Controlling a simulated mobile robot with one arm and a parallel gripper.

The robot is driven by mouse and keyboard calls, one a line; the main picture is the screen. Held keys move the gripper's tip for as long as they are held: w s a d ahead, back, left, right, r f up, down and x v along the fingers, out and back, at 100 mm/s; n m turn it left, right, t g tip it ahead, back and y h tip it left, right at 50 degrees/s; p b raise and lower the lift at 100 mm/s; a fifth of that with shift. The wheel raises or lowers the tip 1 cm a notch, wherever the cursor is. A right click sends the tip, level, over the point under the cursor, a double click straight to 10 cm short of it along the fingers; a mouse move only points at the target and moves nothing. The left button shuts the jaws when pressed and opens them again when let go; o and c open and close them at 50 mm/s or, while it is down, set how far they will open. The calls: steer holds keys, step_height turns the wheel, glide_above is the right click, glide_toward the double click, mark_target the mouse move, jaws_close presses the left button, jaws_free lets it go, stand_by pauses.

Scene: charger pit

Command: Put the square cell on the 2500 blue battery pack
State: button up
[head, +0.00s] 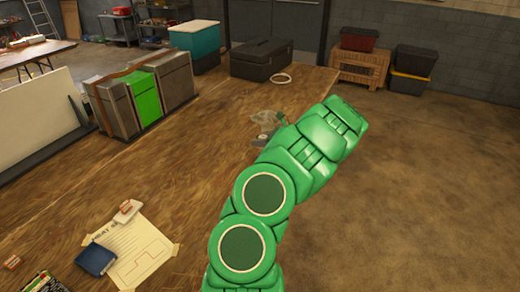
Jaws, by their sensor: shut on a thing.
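A dark blue block (96,260), possibly the blue battery pack, lies at the lower left, against the left edge of a taped paper sheet (140,262). No 2500 marking can be read on it. A small white and orange piece (127,210) lies at the sheet's top edge. Another small orange piece (12,262) is at the far left edge. I cannot tell whether either is a square cell. My green arm reaches up and right over the table, well away from the blue block. My gripper cannot be made out; the arm hides that area.
The wooden table (190,170) has bare room in its middle. Small grey, unclear items (265,117) lie beside my arm.

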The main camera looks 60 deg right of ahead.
steer(key=shift+w+d+f, duration=0.65)
steer(key=shift+d+f, duration=0.6)
steer(key=shift+d, duration=0.05)
steer(key=shift+w+d+f, duration=0.7)
steer(key=shift+d+f, duration=0.6)
steer(key=shift+w+d+f, duration=0.65)
steer(key=shift+d+f, duration=0.6)
steer(key=shift+d, duration=0.05)
steer(key=shift+f, duration=1.6)
steer(key=shift+w+f, duration=0.1)
steer(key=o, duration=1.1)
steer(key=shift+o, duration=0.2)
steer(key=v, duration=1.2)
